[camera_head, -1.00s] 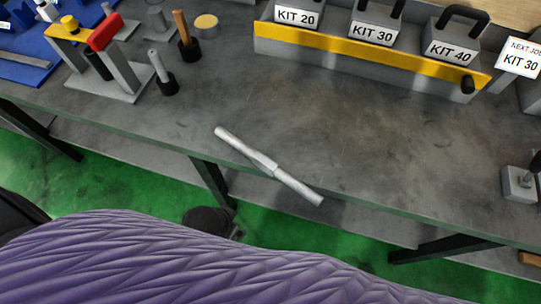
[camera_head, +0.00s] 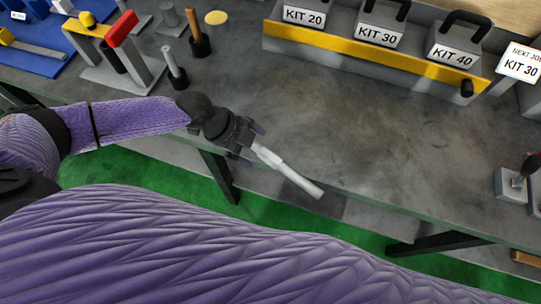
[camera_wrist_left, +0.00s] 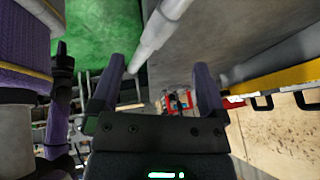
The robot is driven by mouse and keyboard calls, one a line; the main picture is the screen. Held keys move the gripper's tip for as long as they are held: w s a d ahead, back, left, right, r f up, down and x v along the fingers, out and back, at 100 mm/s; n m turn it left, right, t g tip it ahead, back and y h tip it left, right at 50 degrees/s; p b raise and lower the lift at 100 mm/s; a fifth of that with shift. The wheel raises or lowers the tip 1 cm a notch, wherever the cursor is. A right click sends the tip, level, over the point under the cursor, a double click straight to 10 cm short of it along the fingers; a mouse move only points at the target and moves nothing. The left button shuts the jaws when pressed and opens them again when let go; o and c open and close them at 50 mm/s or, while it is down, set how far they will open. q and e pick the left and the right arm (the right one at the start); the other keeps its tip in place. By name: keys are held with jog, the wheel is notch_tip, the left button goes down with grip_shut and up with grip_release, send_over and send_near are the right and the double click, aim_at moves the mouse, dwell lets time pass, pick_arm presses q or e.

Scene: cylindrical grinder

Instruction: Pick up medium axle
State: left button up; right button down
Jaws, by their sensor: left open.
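A pale grey stepped axle (camera_head: 288,172) shows at the front edge of the table, slanting down to the right, its right end near the edge. Its left part is hidden behind my left gripper (camera_head: 252,143), which reaches in from the left. In the left wrist view, the gripper (camera_wrist_left: 160,62) is open, one finger on each side of the picture. The axle (camera_wrist_left: 161,28) runs between the fingers' lines from the top. I cannot tell whether either finger touches it. My right gripper is not in view.
The grey table (camera_head: 350,120) is clear in its middle. A rack with a yellow rail (camera_head: 375,55) holds kit boxes at the back. Upright pins in black holders (camera_head: 175,72) and a stand with a red block (camera_head: 122,30) are at the left. A small grey block (camera_head: 510,185) is at the right.

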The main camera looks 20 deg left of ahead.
aim_at(268, 156)
pick_arm(q)
jog(key=b+x, duration=0.1)
jog(key=x, duration=0.6)
jog(key=shift+f, duration=0.1)
jog(key=shift+s, duration=0.1)
grip_shut()
dwell(1.0)
